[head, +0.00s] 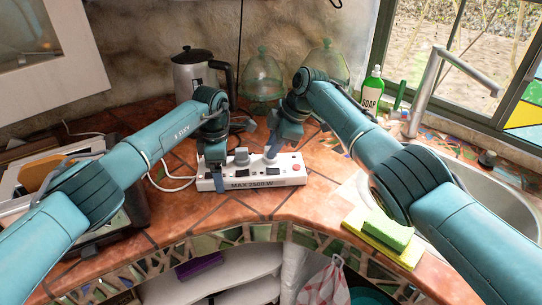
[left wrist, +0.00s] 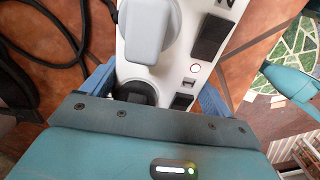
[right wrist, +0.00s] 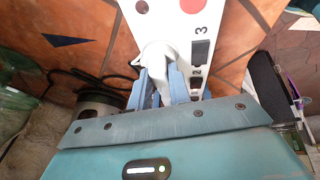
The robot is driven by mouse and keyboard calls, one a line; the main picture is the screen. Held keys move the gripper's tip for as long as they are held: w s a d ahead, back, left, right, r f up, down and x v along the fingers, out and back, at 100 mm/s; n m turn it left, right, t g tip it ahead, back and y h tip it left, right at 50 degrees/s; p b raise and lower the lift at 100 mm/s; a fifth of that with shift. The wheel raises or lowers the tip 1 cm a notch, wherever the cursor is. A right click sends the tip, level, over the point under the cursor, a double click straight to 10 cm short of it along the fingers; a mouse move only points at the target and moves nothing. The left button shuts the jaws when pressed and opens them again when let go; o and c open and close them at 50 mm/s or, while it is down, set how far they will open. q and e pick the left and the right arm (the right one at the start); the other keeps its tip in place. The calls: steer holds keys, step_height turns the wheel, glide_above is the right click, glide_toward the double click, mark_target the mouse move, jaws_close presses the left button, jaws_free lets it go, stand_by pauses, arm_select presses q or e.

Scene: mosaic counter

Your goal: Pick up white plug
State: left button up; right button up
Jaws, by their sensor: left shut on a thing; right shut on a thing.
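A white power strip (head: 285,178) marked MAX 2500 W lies on the tiled counter. My left gripper (head: 216,178) is shut across the strip's left end; in the left wrist view its blue fingers (left wrist: 155,92) sit on both sides of the strip (left wrist: 178,60). My right gripper (head: 271,150) reaches down over the strip's back edge. In the right wrist view its fingers (right wrist: 163,88) are shut on the white plug (right wrist: 156,55), close against the strip (right wrist: 185,20). Whether its pins are in a socket is hidden. A grey plug (head: 241,155) sits on the strip between my grippers.
A kettle (head: 194,74), glass jars (head: 263,76) and a green soap bottle (head: 372,88) stand behind. A sink (head: 490,195) and a yellow-green sponge (head: 388,230) are at the right. A white cable (head: 172,182) lies left of the strip. Counter tiles in front are clear.

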arm_select(q)
steer(key=shift+r, duration=0.1)
arm_select(e)
jaws_close()
step_height(320, 180, up, 10)
stand_by(0.3)
arm_select(q)
steer(key=o, duration=1.4)
steer(key=shift+o, duration=0.2)
